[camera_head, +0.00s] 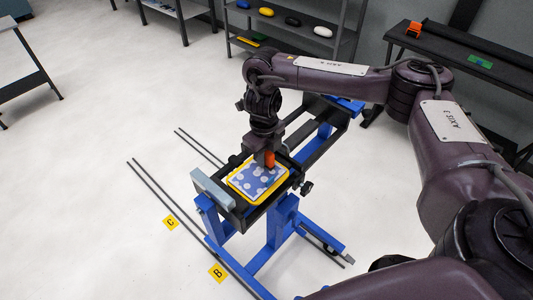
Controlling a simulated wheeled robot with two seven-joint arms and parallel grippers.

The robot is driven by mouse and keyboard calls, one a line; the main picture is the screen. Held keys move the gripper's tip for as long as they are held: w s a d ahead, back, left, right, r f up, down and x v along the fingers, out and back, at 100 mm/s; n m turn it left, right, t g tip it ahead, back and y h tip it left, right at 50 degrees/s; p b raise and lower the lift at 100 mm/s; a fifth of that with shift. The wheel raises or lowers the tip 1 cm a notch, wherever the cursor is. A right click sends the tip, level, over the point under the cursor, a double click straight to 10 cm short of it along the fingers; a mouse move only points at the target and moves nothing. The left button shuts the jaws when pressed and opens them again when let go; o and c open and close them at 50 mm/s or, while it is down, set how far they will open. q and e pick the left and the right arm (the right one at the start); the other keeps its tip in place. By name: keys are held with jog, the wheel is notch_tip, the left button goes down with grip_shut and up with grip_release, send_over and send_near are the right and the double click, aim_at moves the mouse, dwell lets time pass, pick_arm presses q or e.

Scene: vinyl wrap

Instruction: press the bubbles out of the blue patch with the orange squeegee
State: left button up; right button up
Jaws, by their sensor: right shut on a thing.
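The blue patch (252,181) with several pale round bubbles lies on a yellow board (236,184) in a dark tray on a blue stand. My right gripper (266,158) points down over the patch's far right part and is shut on the orange squeegee (269,160). The squeegee's lower end is at or just above the patch; I cannot tell whether it touches. Bubbles show across the near and left parts of the patch. The gripper and squeegee hide part of the far corner. My left gripper is not in view.
The blue stand (281,222) has a grey bar (212,188) along the tray's left side and a dark knob (306,187) at its right. A shelf (300,30) with coloured items stands behind. A dark bench (470,62) is at the right. The floor at left is open.

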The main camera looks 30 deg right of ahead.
aim_at(242, 183)
jog(key=shift+s+a, duration=0.2)
jog(key=shift+a, duration=0.6)
jog(key=shift+a, duration=0.1)
jog(key=shift+s+a+p, duration=0.2)
jog(key=shift+a, duration=0.3)
jog(key=shift+s+a+p, duration=0.15)
jog(key=shift+a+p, duration=0.05)
jog(key=shift+a, duration=0.25)
jog(key=shift+s+a, duration=0.1)
jog(key=shift+s+a+f, duration=0.1)
jog(key=shift+s+a, duration=0.05)
jog(key=shift+a, duration=0.35)
jog(key=shift+s+a, duration=0.15)
jog(key=shift+a, duration=0.3)
jog(key=shift+p, duration=0.35)
jog(key=shift+s+a, duration=0.15)
jog(key=shift+a, duration=0.4)
jog(key=shift+s+a, duration=0.15)
jog(key=shift+a, duration=0.35)
jog(key=shift+a+p, duration=0.1)
jog(key=shift+p, duration=0.2)
jog(key=shift+s+a, duration=0.1)
jog(key=shift+a, duration=0.05)
